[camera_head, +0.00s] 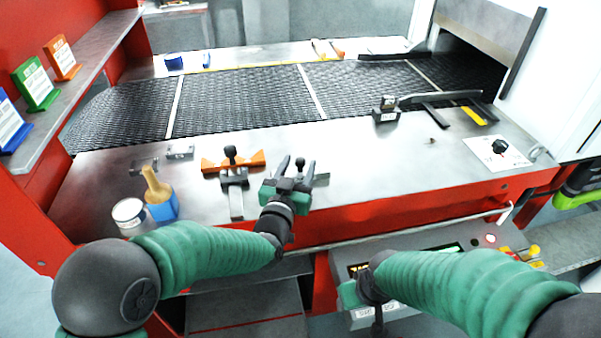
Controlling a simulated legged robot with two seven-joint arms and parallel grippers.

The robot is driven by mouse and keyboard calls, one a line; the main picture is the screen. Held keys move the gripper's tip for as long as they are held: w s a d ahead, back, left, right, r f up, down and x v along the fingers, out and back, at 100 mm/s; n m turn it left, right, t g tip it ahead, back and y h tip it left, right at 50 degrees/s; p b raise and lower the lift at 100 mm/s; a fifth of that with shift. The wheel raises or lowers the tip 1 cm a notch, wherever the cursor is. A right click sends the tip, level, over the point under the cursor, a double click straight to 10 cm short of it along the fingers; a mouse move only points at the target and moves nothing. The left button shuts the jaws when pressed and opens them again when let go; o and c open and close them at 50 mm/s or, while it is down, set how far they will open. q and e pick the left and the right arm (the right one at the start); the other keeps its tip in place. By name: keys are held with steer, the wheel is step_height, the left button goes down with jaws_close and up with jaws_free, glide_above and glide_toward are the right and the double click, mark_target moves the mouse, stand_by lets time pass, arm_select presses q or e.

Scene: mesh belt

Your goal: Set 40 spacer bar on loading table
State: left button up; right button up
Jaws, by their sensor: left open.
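The loading table appears to be the steel surface (370,160) in front of the dark mesh belt. My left gripper (291,166) is open over this surface, its fingers pointing toward the belt. A short grey metal bar (321,177) shows just right of its fingers; whether they touch is unclear. Small grey metal blocks (180,152) lie at the left of the surface. No marking "40" is readable, so I cannot tell which piece is the spacer bar. My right gripper (362,296) is low over the control panel, its fingers mostly hidden.
An orange fixture with a black knob (231,160) stands left of my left gripper. A brush in a blue holder (160,200) and a white-topped can (129,213) stand farther left. A grey device (386,109) sits by the belt. The surface's middle right is mostly clear.

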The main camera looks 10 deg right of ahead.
arm_select(q)
jaws_close()
steer(key=shift+r, duration=0.15)
stand_by(0.4)
